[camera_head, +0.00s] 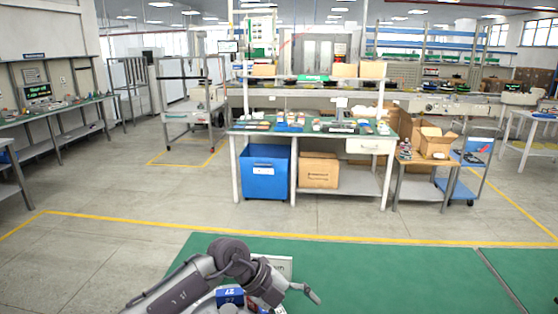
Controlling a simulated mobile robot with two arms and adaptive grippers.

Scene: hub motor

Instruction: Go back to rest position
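My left arm reaches in from the bottom edge, left of centre, over the green surface. My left gripper (310,292) is low in the picture, pointing right; one grey finger tip shows. The rest of it is hidden by the arm or cut off, so I cannot tell if it is open or holds anything. My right gripper is not in view.
Below and behind my arm are a blue block marked 27 (230,296) and a pale box (284,263). The green table (400,275) is bare to the right. Beyond a yellow floor line stands a workbench (338,131) with a blue bin (265,172) beneath.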

